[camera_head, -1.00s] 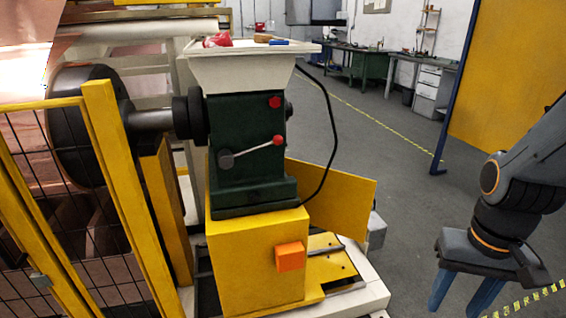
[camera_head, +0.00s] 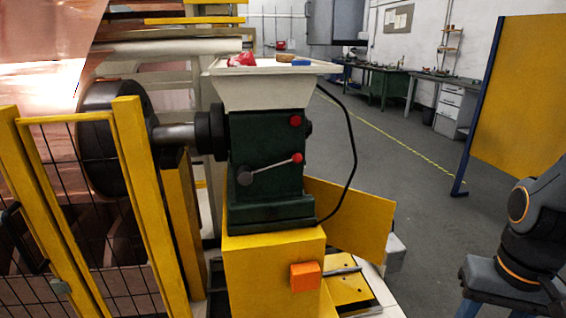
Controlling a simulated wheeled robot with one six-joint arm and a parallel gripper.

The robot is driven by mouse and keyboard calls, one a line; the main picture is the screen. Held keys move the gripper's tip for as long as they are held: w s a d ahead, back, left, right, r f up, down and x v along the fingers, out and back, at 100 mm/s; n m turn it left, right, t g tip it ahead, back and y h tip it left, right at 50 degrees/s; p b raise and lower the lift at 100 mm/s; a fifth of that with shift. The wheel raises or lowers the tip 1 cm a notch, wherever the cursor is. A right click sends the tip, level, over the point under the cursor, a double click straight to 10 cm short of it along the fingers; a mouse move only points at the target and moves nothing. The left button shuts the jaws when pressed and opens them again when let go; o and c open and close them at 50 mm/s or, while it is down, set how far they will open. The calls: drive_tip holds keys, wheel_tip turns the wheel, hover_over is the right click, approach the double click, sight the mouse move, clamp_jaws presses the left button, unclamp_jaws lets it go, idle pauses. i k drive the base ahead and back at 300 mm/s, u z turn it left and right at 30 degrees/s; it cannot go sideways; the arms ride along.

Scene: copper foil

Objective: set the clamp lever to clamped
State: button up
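The clamp lever (camera_head: 270,168) is a thin metal rod on the front of a dark green machine housing (camera_head: 263,150). Its grey hub (camera_head: 245,177) is at the left, and the rod slopes up to a red knob (camera_head: 297,158) at the right. A second red knob (camera_head: 295,121) sits higher on the housing. My gripper (camera_head: 486,314) is at the lower right corner, well apart from the lever. Its blue fingers are mostly cut off by the bottom edge, with their tips out of frame.
A yellow pedestal with an orange box (camera_head: 305,276) carries the housing. A yellow mesh fence (camera_head: 130,190) stands at the left, before a large black roller. A black cable (camera_head: 352,150) hangs at the right. A yellow panel (camera_head: 525,95) stands at the right. Open floor lies between.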

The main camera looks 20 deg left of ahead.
sight(245, 173)
drive_tip(key=u, duration=1.6)
